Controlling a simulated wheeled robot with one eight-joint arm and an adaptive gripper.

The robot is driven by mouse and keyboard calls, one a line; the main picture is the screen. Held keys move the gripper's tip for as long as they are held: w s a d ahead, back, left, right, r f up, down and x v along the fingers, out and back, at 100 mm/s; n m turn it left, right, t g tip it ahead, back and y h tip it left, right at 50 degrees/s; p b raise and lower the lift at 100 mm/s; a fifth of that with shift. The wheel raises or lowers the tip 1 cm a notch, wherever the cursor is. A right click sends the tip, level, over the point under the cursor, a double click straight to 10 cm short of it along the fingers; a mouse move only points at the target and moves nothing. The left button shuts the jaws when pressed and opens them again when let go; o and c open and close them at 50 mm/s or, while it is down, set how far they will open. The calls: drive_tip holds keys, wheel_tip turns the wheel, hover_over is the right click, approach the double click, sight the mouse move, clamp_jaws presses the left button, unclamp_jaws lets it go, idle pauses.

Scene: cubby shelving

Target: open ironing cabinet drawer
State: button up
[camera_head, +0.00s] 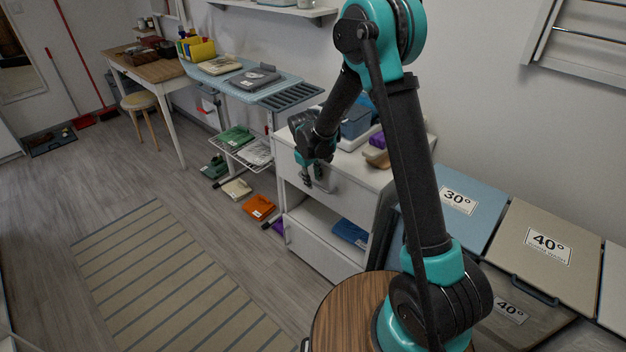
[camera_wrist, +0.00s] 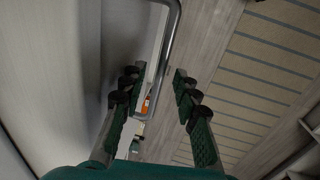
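The white ironing cabinet (camera_head: 312,250) stands against the wall in the head view. Its upper drawer front (camera_head: 346,199) looks closed, above an open shelf and a lower front. My gripper (camera_head: 312,184) is in front of the upper drawer, pointing down. In the wrist view my gripper (camera_wrist: 158,74) is open, with its green fingers spread. The pale cabinet front (camera_wrist: 50,60) fills the left of that view. The exact depth between fingertips and handle is unclear.
An ironing board (camera_head: 245,82) with folded cloths is left of the cabinet. Folded items, including an orange one (camera_head: 259,207), lie low beside it. Labelled laundry bins (camera_head: 535,225) stand at the right. The floor before the cabinet, with a striped rug (camera_head: 165,275), is clear.

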drive_tip(key=shift+f, duration=0.1)
drive_tip(key=shift+c, duration=0.6)
clamp_jaws()
drive_tip(key=s+a, duration=0.9)
drive_tip(key=s, duration=0.2)
drive_tip(key=s+a, duration=0.9)
drive_tip(key=s, duration=0.3)
drive_tip(key=shift+s+a, duration=0.2)
drive_tip(key=shift+s, duration=0.05)
drive_tip(key=shift+o, duration=0.6)
unclamp_jaws()
wheel_tip(320, 180, up, 12)
drive_tip(key=s+a, duration=0.1)
drive_tip(key=shift+s+a, duration=0.15)
drive_tip(key=shift+s, duration=0.25)
